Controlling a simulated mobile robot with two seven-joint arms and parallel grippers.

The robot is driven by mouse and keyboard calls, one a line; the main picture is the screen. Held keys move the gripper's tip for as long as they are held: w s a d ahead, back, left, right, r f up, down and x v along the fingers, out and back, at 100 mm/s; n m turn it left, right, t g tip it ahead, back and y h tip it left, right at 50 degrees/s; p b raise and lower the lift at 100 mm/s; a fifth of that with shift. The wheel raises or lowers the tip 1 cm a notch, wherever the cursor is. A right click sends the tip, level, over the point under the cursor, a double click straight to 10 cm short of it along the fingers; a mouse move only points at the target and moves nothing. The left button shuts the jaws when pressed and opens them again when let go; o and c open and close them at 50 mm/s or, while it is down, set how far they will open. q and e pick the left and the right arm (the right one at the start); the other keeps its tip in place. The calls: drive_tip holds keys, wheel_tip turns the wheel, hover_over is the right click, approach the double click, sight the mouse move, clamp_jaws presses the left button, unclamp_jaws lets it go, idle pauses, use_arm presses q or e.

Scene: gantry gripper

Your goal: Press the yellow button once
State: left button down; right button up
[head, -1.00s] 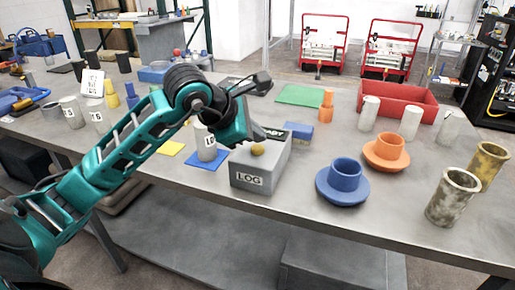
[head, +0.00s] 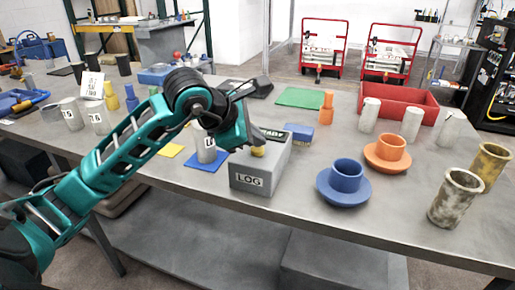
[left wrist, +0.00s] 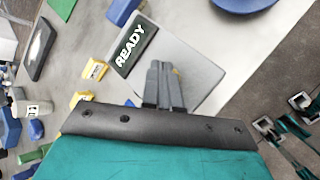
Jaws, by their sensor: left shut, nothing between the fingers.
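The yellow button (head: 258,151) sits on top of a grey box (head: 250,180) labelled LOG, near the table's front edge. The box's dark screen (head: 272,134) is partly hidden in the head view; in the left wrist view the screen (left wrist: 130,46) reads READY. My left gripper (head: 251,143) is over the box, right at the button. Its fingers (left wrist: 163,86) are shut and empty, and hide most of the button in the left wrist view, with only a sliver of yellow beside the tips. I cannot tell whether they touch it. My right gripper is not in view.
A blue cup on a saucer (head: 343,190) stands right of the box. A grey cylinder on a blue mat (head: 207,163) stands to the left, close to my arm. A red tray (head: 400,100) is at the back right.

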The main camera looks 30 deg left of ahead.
sight(255, 150)
use_arm(q)
drive_tip(key=shift+f+b, duration=0.35)
drive_tip(key=shift+r, duration=0.2)
idle(0.4)
drive_tip(key=shift+r+p, duration=0.6)
drive_tip(key=shift+r, duration=0.2)
wheel_tip(255, 150, up, 5)
drive_tip(key=p, duration=0.3)
idle(0.8)
